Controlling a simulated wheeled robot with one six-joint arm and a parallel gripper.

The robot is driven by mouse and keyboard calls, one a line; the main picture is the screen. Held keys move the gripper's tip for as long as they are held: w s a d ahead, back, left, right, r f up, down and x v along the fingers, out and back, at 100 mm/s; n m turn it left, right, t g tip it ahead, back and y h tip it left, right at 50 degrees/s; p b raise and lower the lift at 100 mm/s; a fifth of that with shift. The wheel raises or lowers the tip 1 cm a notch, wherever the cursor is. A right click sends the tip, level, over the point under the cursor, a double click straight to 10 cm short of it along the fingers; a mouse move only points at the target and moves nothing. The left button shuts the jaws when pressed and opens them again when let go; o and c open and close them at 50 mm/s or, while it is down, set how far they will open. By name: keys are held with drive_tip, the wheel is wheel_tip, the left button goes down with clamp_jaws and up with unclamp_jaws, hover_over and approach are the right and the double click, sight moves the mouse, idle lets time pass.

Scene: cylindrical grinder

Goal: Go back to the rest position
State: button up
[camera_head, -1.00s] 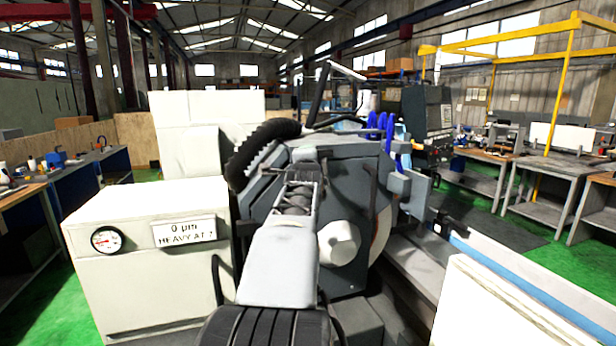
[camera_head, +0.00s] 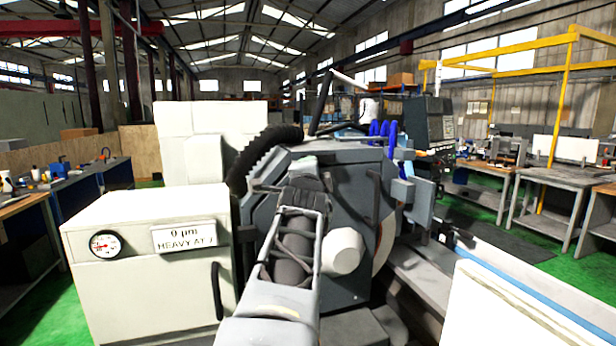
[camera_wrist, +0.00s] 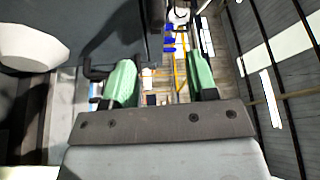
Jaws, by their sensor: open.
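My gripper (camera_wrist: 160,75) shows in the wrist view with its two green fingers apart. No object sits between the fingers. In the head view my arm reaches forward from the bottom middle, and I cannot make out the fingers there. The grey grinder (camera_head: 350,215) stands straight ahead, behind my arm, which hides part of its front. A pale round part (camera_head: 342,251) on the grinder's front is just right of my arm. In the wrist view, a dark grey surface fills the upper left.
A white cabinet (camera_head: 150,265) with a gauge (camera_head: 105,244) stands at left, close to my arm. A white panel (camera_head: 510,310) is at lower right. Workbenches (camera_head: 545,180) line the right side, with open green floor (camera_head: 535,245) before them.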

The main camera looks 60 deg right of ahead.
idle(0.4)
wheel_tip(320, 180, down, 9)
drive_tip(key=n+g+y, duration=0.1)
drive_tip(key=n+y, duration=0.3)
drive_tip(key=n, duration=0.2)
drive_tip(key=w+a+f+n+y, duration=0.3)
drive_tip(key=a+f+n, duration=0.2)
drive_tip(key=a+f, duration=0.15)
drive_tip(key=w+a+f+n+y, duration=0.4)
drive_tip(key=a+f+n, duration=0.1)
drive_tip(key=a+f, duration=0.15)
drive_tip(key=a+f+n+y, duration=0.2)
drive_tip(key=a+f+n, duration=0.1)
drive_tip(key=a, duration=0.4)
drive_tip(key=a+f+n+g+y, duration=0.1)
drive_tip(key=a+f+n, duration=0.3)
drive_tip(key=a, duration=0.3)
drive_tip(key=a+f+n+g+y, duration=0.1)
drive_tip(key=a+f+n, duration=0.3)
drive_tip(key=a, duration=0.4)
drive_tip(key=shift+f+y, duration=0.4)
drive_tip(key=shift+y, duration=0.4)
drive_tip(key=a+n, duration=0.1)
drive_tip(key=a, duration=0.1)
drive_tip(key=a+n, duration=0.1)
drive_tip(key=a, duration=0.2)
drive_tip(key=shift+r+y, duration=0.1)
drive_tip(key=shift+y, duration=0.3)
drive_tip(key=shift+c, duration=0.2)
